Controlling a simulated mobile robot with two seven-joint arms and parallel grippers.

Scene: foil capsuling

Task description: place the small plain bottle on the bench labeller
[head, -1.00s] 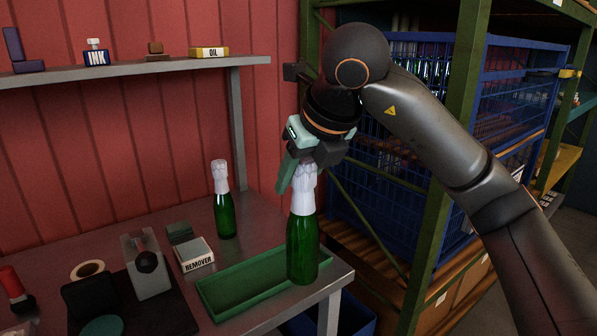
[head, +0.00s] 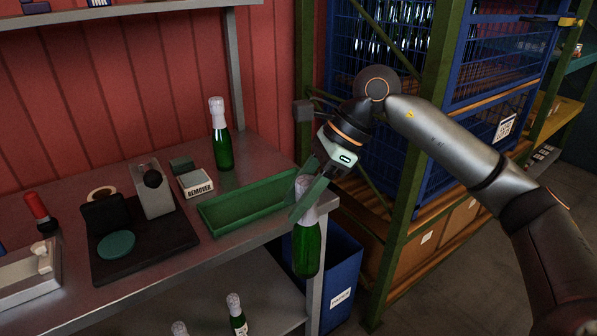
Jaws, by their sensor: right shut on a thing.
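My right gripper (head: 306,196) is shut on the white-foiled neck of a green bottle (head: 307,249). The bottle hangs nearly upright by the bench's right front corner, in front of the blue bin, and shows no label. Its foil is partly hidden by the fingers. On the bench, a device (head: 150,243) with a dark base, a round teal pad and a grey upright with a black knob may be the bench labeller; I cannot be sure. It is well left of the gripper, and no bottle is on it. My left gripper is not in view.
A green tray (head: 213,220) lies empty near the bench's right end. Another foiled green bottle (head: 222,148) stands behind it. A box marked REMOVER (head: 197,187) is beside the device. The blue bin (head: 340,283) stands right of the bench (head: 160,278). Bottles stand on the lower shelf.

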